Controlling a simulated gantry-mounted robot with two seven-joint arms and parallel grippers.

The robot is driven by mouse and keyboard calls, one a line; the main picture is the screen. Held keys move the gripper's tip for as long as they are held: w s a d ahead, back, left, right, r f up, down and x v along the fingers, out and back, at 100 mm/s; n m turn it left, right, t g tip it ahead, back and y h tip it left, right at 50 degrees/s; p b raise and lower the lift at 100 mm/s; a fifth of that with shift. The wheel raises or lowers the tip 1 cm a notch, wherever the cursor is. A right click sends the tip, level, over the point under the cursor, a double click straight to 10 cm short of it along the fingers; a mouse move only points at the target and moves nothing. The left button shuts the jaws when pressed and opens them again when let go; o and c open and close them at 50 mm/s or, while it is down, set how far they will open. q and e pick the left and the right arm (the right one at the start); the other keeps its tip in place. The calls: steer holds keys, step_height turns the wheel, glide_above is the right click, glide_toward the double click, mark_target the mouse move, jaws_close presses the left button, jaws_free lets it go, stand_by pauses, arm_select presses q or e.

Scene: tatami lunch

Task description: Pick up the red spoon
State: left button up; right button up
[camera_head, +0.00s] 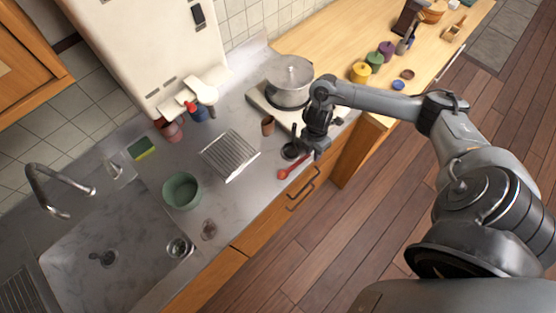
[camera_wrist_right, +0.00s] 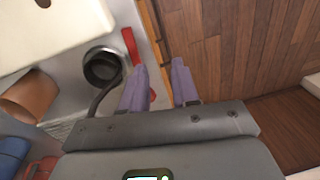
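The red spoon (camera_head: 285,173) lies on the grey counter near its front edge, with its bowl toward the lower left. Part of its handle is hidden by my right gripper (camera_head: 311,147) in the head view. In the right wrist view a red length of the spoon (camera_wrist_right: 130,46) shows just beyond the left fingertip. My right gripper (camera_wrist_right: 160,70) is open, with an empty gap between its two purple fingers. The fingers point down near the counter edge, and the spoon is not between them. My left gripper is not in view.
A dark ladle (camera_wrist_right: 103,68) lies close beside the spoon. A brown cup (camera_head: 268,125), a metal drying rack (camera_head: 230,155), a pot (camera_head: 290,82) and a green bowl (camera_head: 182,190) stand nearby. The counter edge drops to wooden drawers (camera_head: 290,205).

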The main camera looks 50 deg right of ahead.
mark_target(295, 166)
steer(key=shift+t, duration=0.6)
steer(key=w+d+f+b, duration=0.2)
steer(key=w+f+b, duration=0.1)
steer(key=shift+w+d+f, duration=0.15)
steer(key=shift+w+d, duration=0.05)
steer(key=shift+d, duration=0.05)
steer(key=shift+s+f, duration=0.1)
steer(key=shift+f, duration=2.45)
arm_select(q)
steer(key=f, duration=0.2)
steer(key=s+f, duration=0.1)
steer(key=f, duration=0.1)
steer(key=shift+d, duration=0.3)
arm_select(e)
steer(key=shift+c, duration=0.7)
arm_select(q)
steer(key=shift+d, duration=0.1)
arm_select(e)
jaws_close()
